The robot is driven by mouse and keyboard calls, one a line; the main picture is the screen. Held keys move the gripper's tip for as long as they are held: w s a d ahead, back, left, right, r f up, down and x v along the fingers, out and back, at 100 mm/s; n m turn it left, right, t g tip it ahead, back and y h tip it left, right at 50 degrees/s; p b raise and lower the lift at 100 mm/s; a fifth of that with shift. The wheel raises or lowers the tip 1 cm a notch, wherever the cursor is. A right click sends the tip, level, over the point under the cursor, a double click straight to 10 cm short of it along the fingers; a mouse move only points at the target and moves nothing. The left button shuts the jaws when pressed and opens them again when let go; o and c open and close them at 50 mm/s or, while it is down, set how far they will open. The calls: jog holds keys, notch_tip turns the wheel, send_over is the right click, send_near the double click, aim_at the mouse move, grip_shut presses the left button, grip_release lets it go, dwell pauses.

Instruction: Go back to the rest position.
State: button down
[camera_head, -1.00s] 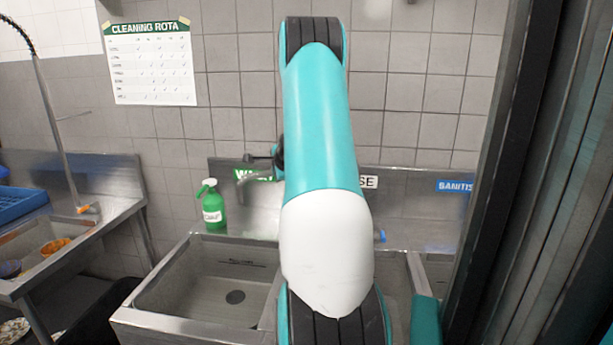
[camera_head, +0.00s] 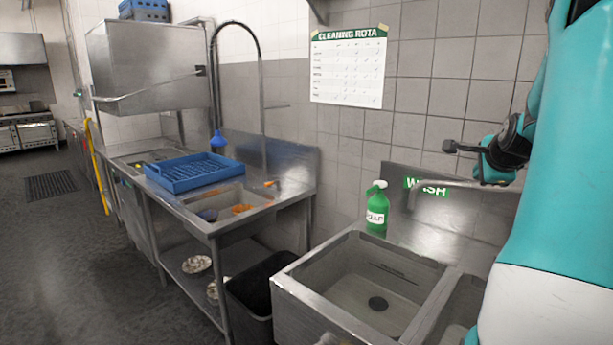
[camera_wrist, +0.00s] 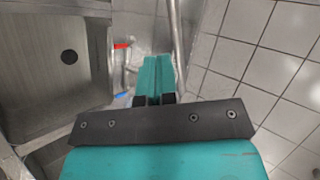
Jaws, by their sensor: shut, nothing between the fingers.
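My gripper (camera_wrist: 157,75) shows in the wrist view as two teal fingers side by side in front of a dark bracket. The fingers are together and hold nothing. In the head view, the end of my arm with the gripper (camera_head: 487,169) is at the right, in front of the tiled wall and above the wash sink. My arm's teal and white links fill the right edge and hide part of the sink and wall there.
The steel wash sink (camera_head: 290,297) is in front, with a green soap bottle (camera_head: 377,212) on its back ledge. At left are a steel counter with a blue rack (camera_head: 193,172), a hanging sprayer (camera_head: 218,140) and a black bin (camera_head: 250,305). Floor (camera_head: 70,260) is open at far left.

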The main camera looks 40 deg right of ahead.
jog(key=w+a+f+n+y+b, duration=0.1)
jog(key=w+a+f+n+y, duration=0.25)
jog(key=a, duration=0.65)
jog(key=w+a+n+y+b, duration=0.1)
jog(key=w+a+n+y, duration=0.1)
jog(key=w+a+n, duration=0.6)
jog(key=w+a+f+n+y+b, duration=0.1)
jog(key=a+n+y, duration=0.2)
jog(key=a, duration=0.9)
jog(key=s+a+f+n+g+y+b, duration=0.1)
jog(key=s+a+f+n+g+y, duration=0.15)
jog(key=a+n, duration=0.45)
jog(key=s+a+f+n+g+y, duration=0.1)
jog(key=s+a+n, duration=0.3)
jog(key=a, duration=0.7)
jog(key=s+a+f+n+g+b, duration=0.1)
jog(key=s+a+f+n+g, duration=0.1)
jog(key=s+a+n, duration=0.6)
jog(key=s+n+g, duration=0.1)
jog(key=s, duration=0.2)
jog(key=shift+s+a, duration=0.25)
jog(key=shift+a, duration=0.15)
jog(key=shift+g, duration=0.25)
